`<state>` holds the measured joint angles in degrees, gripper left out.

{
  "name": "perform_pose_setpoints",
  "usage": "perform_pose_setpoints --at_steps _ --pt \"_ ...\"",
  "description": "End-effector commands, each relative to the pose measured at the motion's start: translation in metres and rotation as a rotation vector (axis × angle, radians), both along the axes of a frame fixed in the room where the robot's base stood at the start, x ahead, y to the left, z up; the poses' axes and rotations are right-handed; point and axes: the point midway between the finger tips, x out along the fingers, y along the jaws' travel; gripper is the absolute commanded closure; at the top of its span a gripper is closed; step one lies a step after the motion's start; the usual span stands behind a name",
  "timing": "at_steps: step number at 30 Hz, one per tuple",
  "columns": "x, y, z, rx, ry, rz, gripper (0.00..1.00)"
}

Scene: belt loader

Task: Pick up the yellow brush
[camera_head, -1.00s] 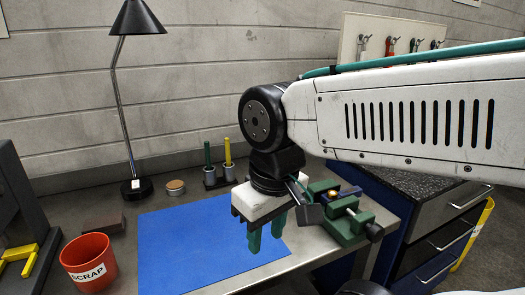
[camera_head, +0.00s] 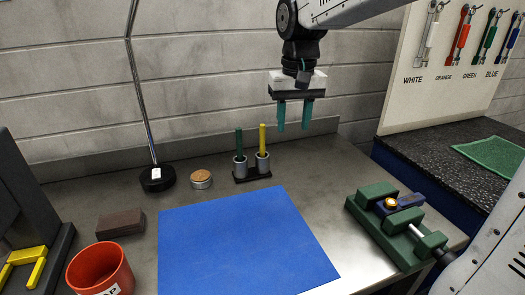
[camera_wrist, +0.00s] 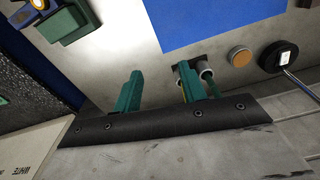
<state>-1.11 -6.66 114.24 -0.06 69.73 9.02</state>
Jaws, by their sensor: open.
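The yellow brush (camera_head: 262,139) stands upright in the right cup of a small two-cup holder (camera_head: 253,177) at the back of the bench. A green brush (camera_head: 239,142) stands in the left cup. My gripper (camera_head: 294,128) is open and empty, fingers pointing down, above and to the right of the yellow brush and apart from it. In the wrist view, my gripper (camera_wrist: 160,88) shows two teal fingers, with the holder's cups (camera_wrist: 205,72) seen past the right finger. That finger hides most of the brushes there.
A blue mat (camera_head: 240,240) lies in front of the holder. A green vise (camera_head: 395,220) stands at right, a lidded tin (camera_head: 201,179) and lamp base (camera_head: 157,178) at left. A red bin (camera_head: 100,270) and brown block (camera_head: 121,223) are at front left. The wall rises close behind.

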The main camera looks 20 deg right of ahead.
Motion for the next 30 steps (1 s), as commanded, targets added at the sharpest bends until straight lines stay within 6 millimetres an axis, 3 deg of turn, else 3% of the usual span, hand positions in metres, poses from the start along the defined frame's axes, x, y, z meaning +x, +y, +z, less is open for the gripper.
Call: perform_pose_setpoints --at_steps 1,6,9,12,23,30 --pt "0.028 0.002 -0.007 0.0 0.013 -0.012 0.59" --pt "0.105 0.01 -0.03 0.001 0.034 -0.053 0.59" --pt "0.135 0.013 -0.043 0.002 0.041 -0.069 0.59" --pt "0.152 0.015 -0.052 0.002 0.045 -0.08 0.59" --pt "0.162 0.017 -0.085 0.002 0.049 -0.086 0.59" --pt "0.16 0.02 -0.12 0.002 0.05 -0.086 0.59"
